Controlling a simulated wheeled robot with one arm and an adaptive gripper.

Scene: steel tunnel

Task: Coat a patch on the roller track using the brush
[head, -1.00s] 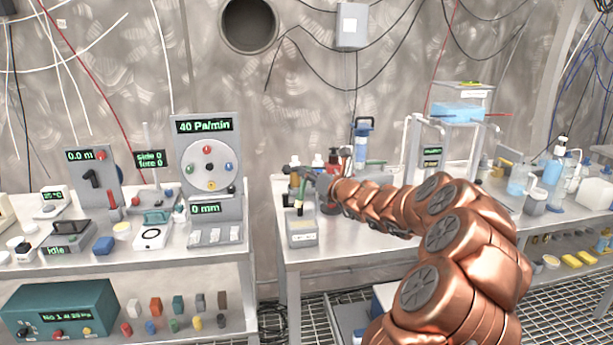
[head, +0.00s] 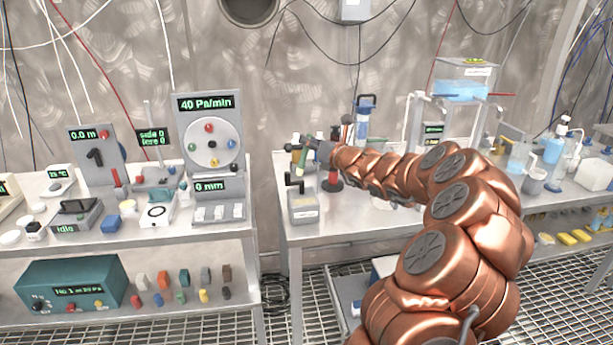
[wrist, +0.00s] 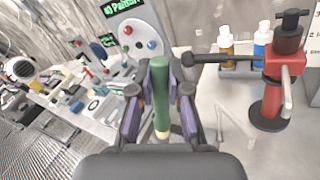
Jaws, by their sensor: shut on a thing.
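My gripper (wrist: 158,92) is shut on the green handle of the brush (wrist: 159,75), which stands between the two fingers in the wrist view. A pale end of it shows lower down, near the palm. In the head view my gripper (head: 309,150) is above the left end of the right-hand bench, and the green brush (head: 302,159) hangs tilted from it over a small grey box (head: 303,207). The bristles are too small to make out. I cannot pick out the roller track with certainty in either view.
A red-and-black stand (wrist: 284,75) and small bottles (wrist: 226,42) are close on the right in the wrist view. The left bench carries a gauge panel (head: 209,135) and small instruments. A gap separates the benches. A clear tank (head: 465,85) stands further right.

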